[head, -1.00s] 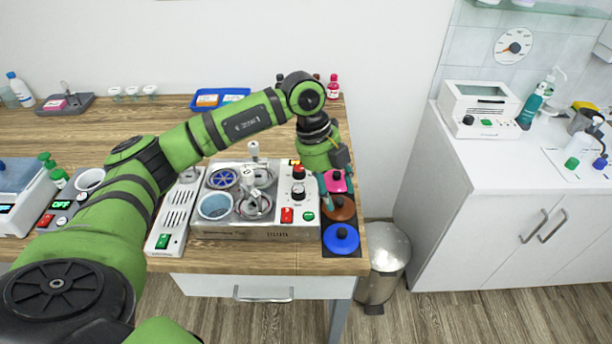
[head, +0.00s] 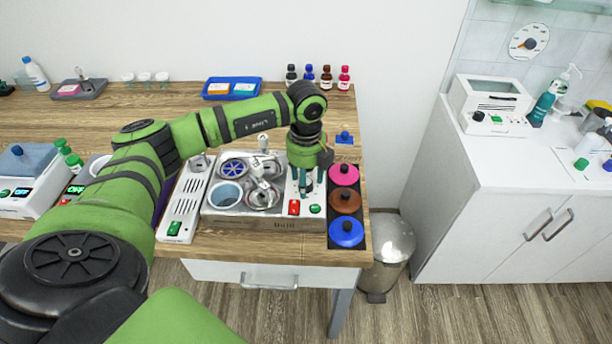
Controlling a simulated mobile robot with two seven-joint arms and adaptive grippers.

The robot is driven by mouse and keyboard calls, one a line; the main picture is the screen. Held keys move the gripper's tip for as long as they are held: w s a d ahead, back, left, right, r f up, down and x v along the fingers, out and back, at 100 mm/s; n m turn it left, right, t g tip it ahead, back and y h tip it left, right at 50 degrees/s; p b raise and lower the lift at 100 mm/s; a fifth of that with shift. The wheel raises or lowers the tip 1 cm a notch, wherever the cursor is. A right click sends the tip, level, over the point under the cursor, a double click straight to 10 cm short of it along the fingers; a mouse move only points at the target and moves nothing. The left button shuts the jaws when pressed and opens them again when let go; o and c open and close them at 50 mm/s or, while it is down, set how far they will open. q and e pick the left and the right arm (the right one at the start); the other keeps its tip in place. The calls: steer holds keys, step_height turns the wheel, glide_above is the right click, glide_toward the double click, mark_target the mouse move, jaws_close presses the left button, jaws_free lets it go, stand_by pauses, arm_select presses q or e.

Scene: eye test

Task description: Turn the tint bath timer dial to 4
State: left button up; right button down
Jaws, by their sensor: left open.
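The tint bath (head: 265,224) is a metal box near the table's front edge, with round pots set in its top. Its control panel is on the right side, with a red switch (head: 294,207) and a green button (head: 315,208) at the front. My left gripper (head: 303,187) points down over this panel, open, its teal fingertips apart. The gripper and wrist hide the panel's dials, so I cannot see the timer dial's setting or whether the fingers touch it. My right gripper is not in view.
Pink (head: 344,174), brown (head: 345,200) and blue (head: 346,232) lids lie on a dark mat right of the bath. A slim white unit (head: 184,208) stands at its left. Several small bottles (head: 326,78) and a blue tray (head: 231,88) are behind. A bin (head: 388,250) stands on the floor.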

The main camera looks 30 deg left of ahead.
arm_select(q)
jaws_close()
steer(key=m+b, duration=0.3)
steer(key=shift+f+m, duration=0.15)
steer(key=shift+m, duration=0.25)
steer(key=m+b, duration=0.4)
steer(key=m, duration=0.1)
steer(key=shift+m, duration=0.3)
steer(key=m+b, duration=0.3)
steer(key=m, duration=0.2)
steer(key=m+b, duration=0.2)
steer(key=m, duration=0.3)
stand_by(0.3)
